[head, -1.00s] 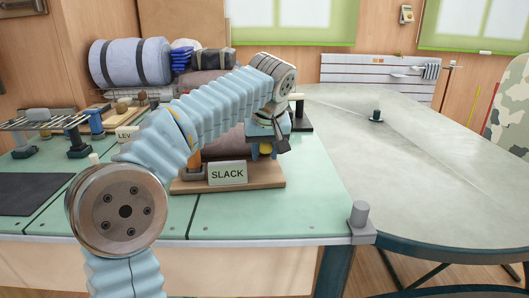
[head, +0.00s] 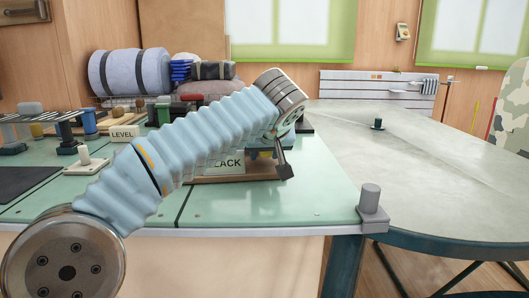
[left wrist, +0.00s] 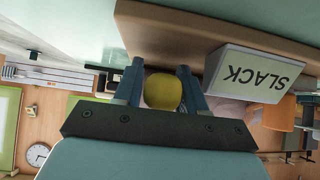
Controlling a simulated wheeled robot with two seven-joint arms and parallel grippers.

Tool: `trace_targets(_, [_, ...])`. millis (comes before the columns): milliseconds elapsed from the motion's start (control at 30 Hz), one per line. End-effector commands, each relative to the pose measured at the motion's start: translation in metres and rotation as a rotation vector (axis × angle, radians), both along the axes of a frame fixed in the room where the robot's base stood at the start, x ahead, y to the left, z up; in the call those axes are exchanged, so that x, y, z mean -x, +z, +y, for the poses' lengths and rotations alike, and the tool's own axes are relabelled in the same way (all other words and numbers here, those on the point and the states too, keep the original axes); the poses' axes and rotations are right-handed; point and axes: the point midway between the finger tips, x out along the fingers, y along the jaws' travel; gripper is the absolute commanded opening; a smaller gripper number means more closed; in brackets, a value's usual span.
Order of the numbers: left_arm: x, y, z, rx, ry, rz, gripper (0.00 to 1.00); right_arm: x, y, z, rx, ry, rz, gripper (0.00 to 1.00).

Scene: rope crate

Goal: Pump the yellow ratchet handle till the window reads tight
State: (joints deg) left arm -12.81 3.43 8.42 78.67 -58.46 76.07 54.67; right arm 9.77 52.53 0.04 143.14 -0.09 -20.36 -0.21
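The yellow ratchet handle (left wrist: 162,91) sits between the two blue fingers of my left gripper (left wrist: 160,82) in the left wrist view, which is upside down. The fingers press on both its sides with no clear gap. In the head view my left gripper (head: 272,148) is low behind my arm, and only a bit of yellow shows there. The window (left wrist: 255,75) reads SLACK in the left wrist view. In the head view the window (head: 229,163) is partly covered by my arm. Most of the ratchet is hidden. My right gripper is not in view.
The ratchet's wooden base (head: 240,179) stands on the green bench. A LEVEL sign (head: 123,134) and a white lever (head: 86,160) are to the left. A grey post (head: 371,198) stands at the bench's front corner. The large grey table (head: 430,180) at right is mostly clear.

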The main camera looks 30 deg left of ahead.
Motion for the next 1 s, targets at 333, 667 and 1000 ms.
trace_targets(333, [0.0, 0.0, 0.0, 0.001, 0.0, -0.002, 0.57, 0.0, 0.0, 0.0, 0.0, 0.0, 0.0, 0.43])
trace_targets(667, [0.026, 0.034, -0.021, 0.0, -0.004, -0.005, 0.57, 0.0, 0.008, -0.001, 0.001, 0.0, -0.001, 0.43])
trace_targets(1000, [0.07, 0.083, -0.055, 0.001, -0.002, -0.002, 0.57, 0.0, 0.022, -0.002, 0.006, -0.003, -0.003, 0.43])
